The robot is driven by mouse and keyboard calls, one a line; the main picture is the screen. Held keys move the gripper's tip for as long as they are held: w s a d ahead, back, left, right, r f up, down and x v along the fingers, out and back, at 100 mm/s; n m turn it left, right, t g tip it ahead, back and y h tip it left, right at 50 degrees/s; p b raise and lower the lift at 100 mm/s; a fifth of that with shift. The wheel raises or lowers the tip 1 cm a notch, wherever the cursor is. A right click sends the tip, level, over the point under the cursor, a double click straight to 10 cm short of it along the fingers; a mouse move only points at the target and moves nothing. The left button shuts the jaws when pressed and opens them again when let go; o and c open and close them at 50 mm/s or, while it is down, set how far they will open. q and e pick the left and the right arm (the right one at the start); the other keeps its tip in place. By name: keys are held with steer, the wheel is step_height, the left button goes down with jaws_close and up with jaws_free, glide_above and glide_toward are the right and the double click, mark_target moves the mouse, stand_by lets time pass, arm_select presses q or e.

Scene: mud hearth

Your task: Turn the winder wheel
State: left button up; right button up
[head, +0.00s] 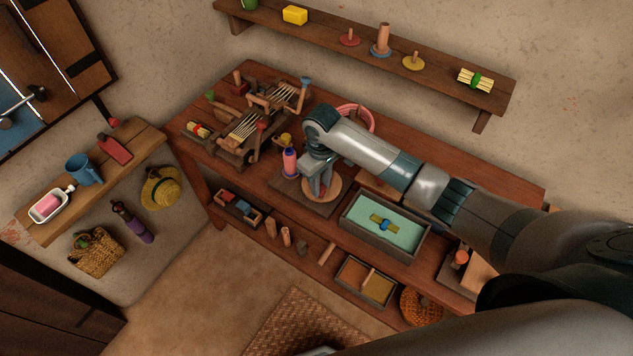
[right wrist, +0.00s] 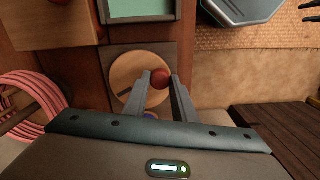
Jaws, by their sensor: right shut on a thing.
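The winder wheel (head: 335,187) is a pale round wooden disc lying flat on a dark square board (head: 313,204) near the bench's front edge. It also shows in the right wrist view (right wrist: 126,72), with a dark slot in its face. My right gripper (head: 321,190) points down over the wheel and partly hides it. A pink and purple spool (head: 290,163) stands upright to the left of the wheel. My left gripper is not seen.
A small wooden loom (head: 243,135) stands left of the winder. A grey-rimmed tray with a pale green inside (head: 405,230) sits close on the right. A pink coil (head: 366,113) lies behind my right arm. Several small items fill the lower shelf.

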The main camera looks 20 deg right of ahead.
mark_target(334, 190)
steer(key=d+n, duration=0.1)
steer(key=n, duration=0.1)
steer(key=shift+d+r+n, duration=0.1)
steer(key=shift+d+n, duration=0.05)
steer(key=shift+n, duration=0.25)
steer(key=n, duration=0.1)
steer(key=d+n, duration=0.1)
steer(key=n, duration=0.1)
steer(key=shift+d+n, duration=0.15)
steer(key=shift+n, duration=0.15)
steer(key=n, duration=0.1)
steer(key=d+n, duration=0.1)
steer(key=n, duration=0.1)
steer(key=shift+w+d+n, duration=0.1)
steer(key=shift+n, duration=0.2)
steer(key=shift+w+d+n, duration=0.15)
steer(key=shift+d+n, duration=0.05)
steer(key=shift+n, duration=0.4)
steer(key=shift+w+d+n, duration=0.1)
steer(key=shift+d+n, duration=0.1)
steer(key=shift+n, duration=0.4)
steer(key=o, duration=1)
steer(key=shift+o, duration=0.2)
steer(key=shift+r, duration=0.1)
